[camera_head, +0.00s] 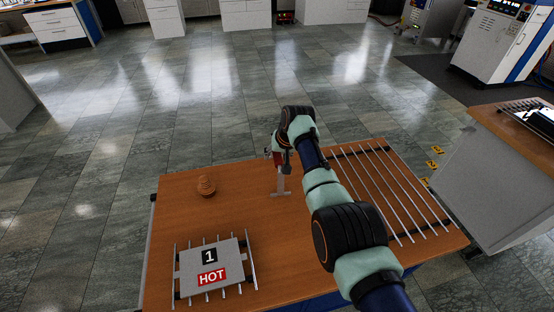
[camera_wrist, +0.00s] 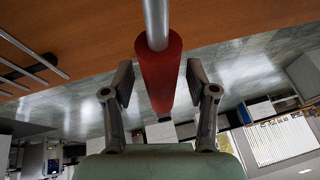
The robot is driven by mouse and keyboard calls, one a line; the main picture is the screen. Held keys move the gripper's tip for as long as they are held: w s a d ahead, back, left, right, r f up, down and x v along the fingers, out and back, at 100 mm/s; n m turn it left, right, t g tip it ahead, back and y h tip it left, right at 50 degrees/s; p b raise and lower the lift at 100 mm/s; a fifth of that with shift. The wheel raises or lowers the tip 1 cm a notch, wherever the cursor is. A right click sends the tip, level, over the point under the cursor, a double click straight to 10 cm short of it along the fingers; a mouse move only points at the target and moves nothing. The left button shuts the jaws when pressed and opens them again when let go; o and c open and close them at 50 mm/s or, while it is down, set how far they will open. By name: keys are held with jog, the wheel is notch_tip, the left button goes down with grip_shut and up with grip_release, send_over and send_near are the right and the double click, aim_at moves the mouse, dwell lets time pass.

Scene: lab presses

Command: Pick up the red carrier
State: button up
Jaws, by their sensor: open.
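The red carrier shows in the wrist view as a red cylindrical handle (camera_wrist: 160,72) with a grey metal rod coming out of its end over the table. My gripper (camera_wrist: 161,84) is open, with one finger on each side of the red handle. Small gaps show between the fingers and the handle. In the head view, my gripper (camera_head: 279,155) is above the wooden table, and a grey metal T-shaped piece (camera_head: 281,188) shows just below it. Most of the red handle is hidden there by my gripper.
The wooden table (camera_head: 220,225) holds a rack of parallel metal rods (camera_head: 375,185) at the right. A small orange-brown object (camera_head: 206,187) stands at the back left. A grey cabinet (camera_head: 490,185) stands beyond the right side.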

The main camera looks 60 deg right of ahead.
grip_shut()
jog(key=shift+r, duration=0.1)
dwell(0.4)
notch_tip(320, 180, up, 20)
jog(key=p, duration=0.6)
jog(key=shift+r, duration=0.25)
